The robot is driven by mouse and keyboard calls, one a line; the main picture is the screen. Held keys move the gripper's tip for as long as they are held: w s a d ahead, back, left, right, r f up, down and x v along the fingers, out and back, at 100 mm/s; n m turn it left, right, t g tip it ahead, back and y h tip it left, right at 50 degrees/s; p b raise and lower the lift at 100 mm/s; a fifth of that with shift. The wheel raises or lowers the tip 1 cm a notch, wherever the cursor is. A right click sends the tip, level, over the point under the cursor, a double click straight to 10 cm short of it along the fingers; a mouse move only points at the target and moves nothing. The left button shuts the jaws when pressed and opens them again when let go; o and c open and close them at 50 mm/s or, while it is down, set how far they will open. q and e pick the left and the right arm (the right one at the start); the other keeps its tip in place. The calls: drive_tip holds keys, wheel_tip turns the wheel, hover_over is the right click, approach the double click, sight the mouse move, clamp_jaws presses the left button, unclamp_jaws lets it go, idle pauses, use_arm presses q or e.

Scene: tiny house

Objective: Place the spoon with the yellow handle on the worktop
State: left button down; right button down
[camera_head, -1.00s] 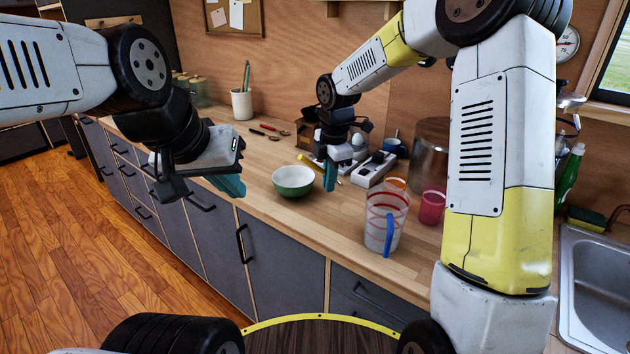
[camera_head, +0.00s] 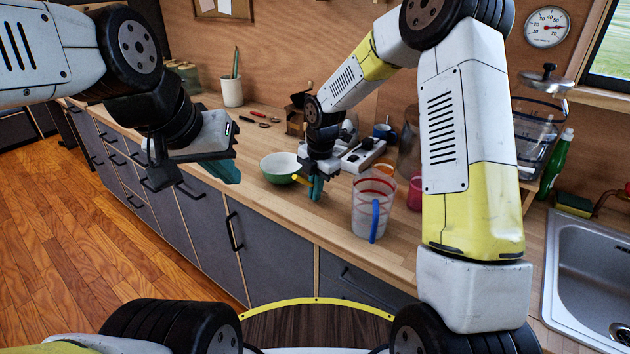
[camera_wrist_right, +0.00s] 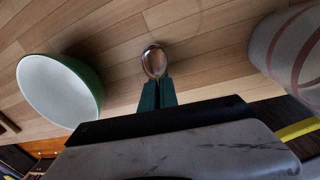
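The spoon shows in the right wrist view as a shiny metal bowl (camera_wrist_right: 154,63) sticking out past teal fingertips. In the head view its yellow handle (camera_head: 298,178) pokes out left of my right gripper (camera_head: 316,188), beside the green bowl. My right gripper (camera_wrist_right: 157,92) is shut on the spoon, with its fingers pointing down close to the worktop (camera_head: 310,215). I cannot tell whether the spoon touches the wood. My left gripper (camera_head: 222,170) hangs in front of the counter, left of the bowl, with nothing seen in it; its finger gap is hidden.
The green bowl (camera_head: 279,168) is just left of my right gripper, and a striped measuring jug (camera_head: 366,208) with blue handle is just right. Worktop in front of the bowl is clear.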

drive_tip(key=shift+f, duration=0.2)
drive_tip(key=shift+f, duration=0.1)
drive_tip(key=shift+f, duration=0.15)
drive_tip(key=c, duration=1.6)
unclamp_jaws()
drive_tip(key=shift+c, duration=0.2)
